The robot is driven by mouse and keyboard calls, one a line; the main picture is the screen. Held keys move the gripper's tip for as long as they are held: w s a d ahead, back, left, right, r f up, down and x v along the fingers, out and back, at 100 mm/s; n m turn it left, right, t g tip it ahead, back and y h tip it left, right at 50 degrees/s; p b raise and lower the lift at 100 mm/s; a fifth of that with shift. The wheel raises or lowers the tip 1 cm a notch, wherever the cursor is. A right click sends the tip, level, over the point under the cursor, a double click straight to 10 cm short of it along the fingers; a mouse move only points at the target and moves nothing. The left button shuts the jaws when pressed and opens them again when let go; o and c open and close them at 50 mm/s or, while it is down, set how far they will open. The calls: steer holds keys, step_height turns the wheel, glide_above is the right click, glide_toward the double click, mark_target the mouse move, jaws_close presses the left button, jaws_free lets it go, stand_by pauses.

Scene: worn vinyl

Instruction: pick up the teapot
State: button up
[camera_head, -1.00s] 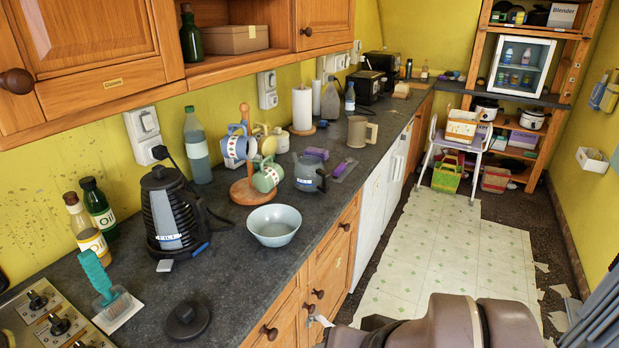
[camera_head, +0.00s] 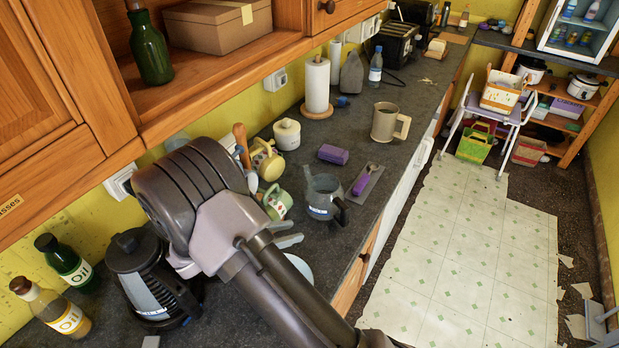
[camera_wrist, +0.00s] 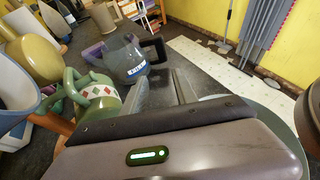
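The teapot (camera_head: 323,194) is grey-blue with a dark handle on its right and a white label. It stands upright on the dark counter. My gripper (camera_head: 290,232) is to the left of the teapot and on its near side, fingers pointing toward it and apart from it. In the wrist view my gripper (camera_wrist: 162,88) shows two separated fingers with nothing between them. The teapot (camera_wrist: 128,64) is just beyond the fingertips there, slightly left, its handle at upper right.
A green mug (camera_head: 277,203) and a yellow mug (camera_head: 267,160) hang on the mug stand beside my gripper. A purple sponge (camera_head: 333,154), a spoon on a grey rest (camera_head: 367,181) and a beige mug (camera_head: 389,122) are behind the teapot. A bowl (camera_head: 300,268) is partly hidden by my arm.

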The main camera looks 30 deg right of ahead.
mark_target(341, 219)
steer(key=b+x, duration=0.1)
steer(key=x, duration=0.4)
steer(key=b+x, duration=0.1)
steer(key=x, duration=0.5)
steer(key=b+x, duration=0.1)
steer(key=x, duration=0.5)
steer(key=shift+s+d+r, duration=0.1)
steer(key=shift+s+d, duration=0.15)
steer(key=shift+d, duration=0.05)
jaws_close()
steer(key=shift+r, duration=0.1)
